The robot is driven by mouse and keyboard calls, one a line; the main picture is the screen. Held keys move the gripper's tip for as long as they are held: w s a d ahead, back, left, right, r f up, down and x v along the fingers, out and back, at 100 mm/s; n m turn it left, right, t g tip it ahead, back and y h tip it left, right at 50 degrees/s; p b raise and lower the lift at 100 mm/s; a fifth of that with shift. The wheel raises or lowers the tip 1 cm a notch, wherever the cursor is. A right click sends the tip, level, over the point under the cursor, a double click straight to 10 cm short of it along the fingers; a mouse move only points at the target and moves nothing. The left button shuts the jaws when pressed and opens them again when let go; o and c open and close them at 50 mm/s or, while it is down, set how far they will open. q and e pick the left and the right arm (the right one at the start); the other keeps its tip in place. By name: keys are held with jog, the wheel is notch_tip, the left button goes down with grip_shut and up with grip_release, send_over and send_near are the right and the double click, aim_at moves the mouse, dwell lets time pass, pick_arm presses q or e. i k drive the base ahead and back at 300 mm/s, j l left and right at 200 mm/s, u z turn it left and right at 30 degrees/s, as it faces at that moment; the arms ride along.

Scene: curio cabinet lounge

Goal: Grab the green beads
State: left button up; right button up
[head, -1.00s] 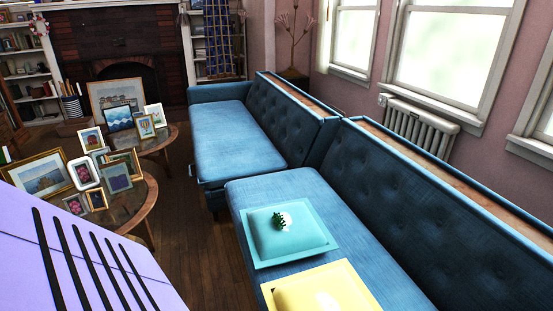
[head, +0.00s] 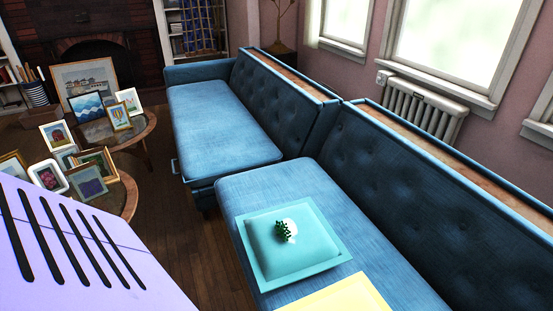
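The green beads (head: 283,232) lie in a small dark green heap on a teal cushion (head: 262,262), next to a white patch or object (head: 292,228) that I cannot make out. The cushion rests on the seat of the nearer blue sofa (head: 262,187). Neither of my grippers shows in the head view, and nothing touches the beads.
A yellow cushion (head: 345,297) lies in front of the teal one. A second blue sofa (head: 215,120) stands behind. Round wooden tables (head: 140,143) with several framed pictures stand at left. Wooden floor (head: 190,235) shows between the tables and sofas.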

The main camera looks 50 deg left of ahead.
aim_at(282, 230)
jog(key=i+j, duration=0.1)
jog(key=j, duration=0.3)
jog(key=i+j, duration=0.1)
jog(key=j, duration=0.25)
jog(key=i+j, duration=0.1)
jog(key=j, duration=0.3)
jog(key=i+j, duration=0.1)
jog(key=j, duration=0.25)
jog(key=i+j, duration=0.1)
jog(key=j, duration=0.3)
